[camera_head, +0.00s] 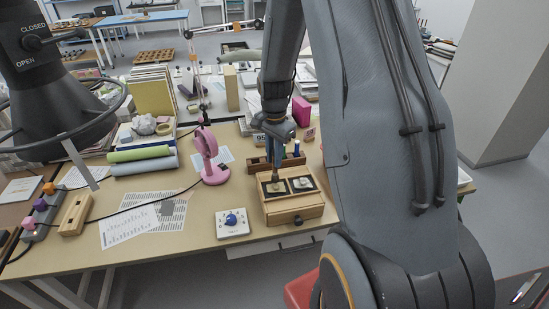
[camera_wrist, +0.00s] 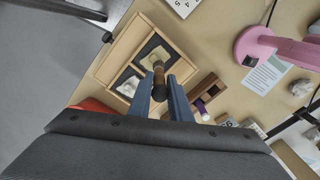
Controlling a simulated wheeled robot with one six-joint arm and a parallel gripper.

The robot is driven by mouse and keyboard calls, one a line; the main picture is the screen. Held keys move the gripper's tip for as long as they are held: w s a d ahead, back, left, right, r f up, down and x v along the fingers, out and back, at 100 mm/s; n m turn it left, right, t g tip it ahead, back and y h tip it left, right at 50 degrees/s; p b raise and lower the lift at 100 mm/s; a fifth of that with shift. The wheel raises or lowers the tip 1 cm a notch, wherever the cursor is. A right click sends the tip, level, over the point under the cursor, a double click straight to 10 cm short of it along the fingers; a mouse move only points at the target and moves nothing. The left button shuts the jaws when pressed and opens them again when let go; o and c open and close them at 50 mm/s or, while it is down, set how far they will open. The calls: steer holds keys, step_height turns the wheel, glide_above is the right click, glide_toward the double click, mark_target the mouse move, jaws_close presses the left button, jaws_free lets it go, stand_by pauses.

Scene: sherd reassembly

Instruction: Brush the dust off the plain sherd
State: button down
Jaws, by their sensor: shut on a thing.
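A wooden box (camera_head: 294,213) holds two dark-lined compartments, each with a pale sherd. The left sherd (camera_head: 276,187) shows in the wrist view as the upper one (camera_wrist: 157,54). The right sherd (camera_head: 303,183) is the lower one there (camera_wrist: 127,88). I cannot tell which is plain. My gripper (camera_wrist: 163,97) is shut on a brush (camera_wrist: 159,82) with a brown handle and dark band. In the head view, my gripper (camera_head: 274,135) is above the box, the brush pointing down at the left sherd. The brush end overlaps that sherd; contact is unclear.
A white panel with a blue knob (camera_head: 232,222) and printed sheets (camera_head: 130,226) lie front left. Bare table lies between them.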

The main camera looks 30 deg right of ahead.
step_height(320, 180, up, 4)
steer(key=shift+r+p, duration=0.1)
steer(key=shift+p, duration=1.05)
steer(key=shift+r, duration=0.65)
steer(key=shift+r, duration=0.1)
steer(key=shift+r, duration=1.4)
